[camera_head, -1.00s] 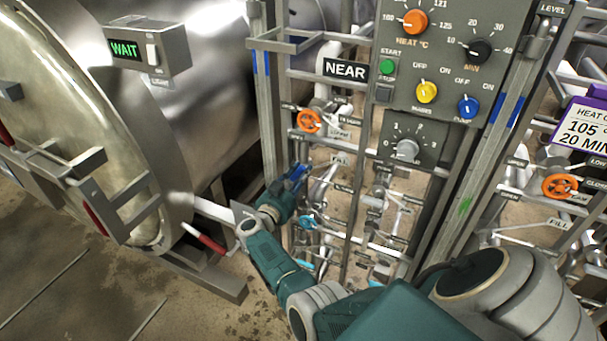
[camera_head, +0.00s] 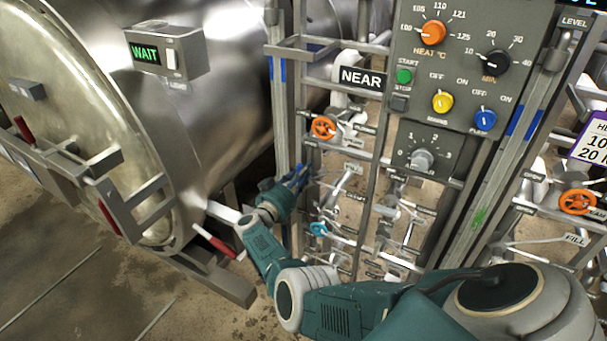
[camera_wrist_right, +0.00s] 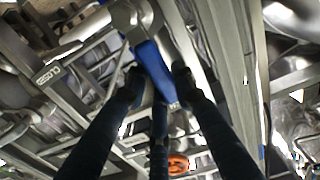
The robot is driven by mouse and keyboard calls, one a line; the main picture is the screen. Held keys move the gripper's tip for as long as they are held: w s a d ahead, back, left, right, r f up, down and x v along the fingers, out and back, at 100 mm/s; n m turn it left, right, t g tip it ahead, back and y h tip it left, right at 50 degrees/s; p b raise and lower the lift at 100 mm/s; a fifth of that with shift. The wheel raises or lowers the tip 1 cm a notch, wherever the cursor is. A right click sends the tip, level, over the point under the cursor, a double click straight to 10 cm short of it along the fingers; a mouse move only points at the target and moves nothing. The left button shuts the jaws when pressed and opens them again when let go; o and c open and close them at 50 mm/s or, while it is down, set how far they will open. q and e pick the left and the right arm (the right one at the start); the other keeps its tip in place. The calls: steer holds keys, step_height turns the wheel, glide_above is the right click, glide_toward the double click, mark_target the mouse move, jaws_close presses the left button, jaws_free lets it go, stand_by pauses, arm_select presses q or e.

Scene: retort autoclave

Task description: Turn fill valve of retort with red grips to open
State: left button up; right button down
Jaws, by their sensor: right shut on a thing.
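The retort with red grips (camera_head: 215,243) is the big steel vessel (camera_head: 150,130) at the left. Beside it is a pipe rack with a FILL label (camera_head: 353,168). My right gripper (camera_head: 299,179) reaches in at the rack's left upright, low beside the vessel. In the right wrist view its dark fingers (camera_wrist_right: 157,80) stand on either side of a blue lever (camera_wrist_right: 152,62) and are shut on it. The lever runs slanting from a pale metal fitting above. A CLOSED label (camera_wrist_right: 48,73) shows left of it. In the head view the gripper largely hides the lever. My left gripper is out of view.
An orange handwheel (camera_head: 323,127) is above the gripper, and a light-blue handle (camera_head: 319,229) is below it. The grey control panel (camera_head: 455,100) and NEAR sign (camera_head: 362,78) are to the right. Pipes and rack bars crowd the gripper. Open floor (camera_head: 70,270) lies at lower left.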

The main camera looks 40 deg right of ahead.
steer(key=shift+w+d+r, duration=0.1)
steer(key=shift+d+r, duration=0.05)
steer(key=shift+r, duration=0.1)
steer(key=c, duration=1.7)
jaws_free()
steer(key=o, duration=0.3)
steer(key=shift+f, duration=0.2)
steer(key=shift+a, duration=0.3)
steer(key=v, duration=0.7)
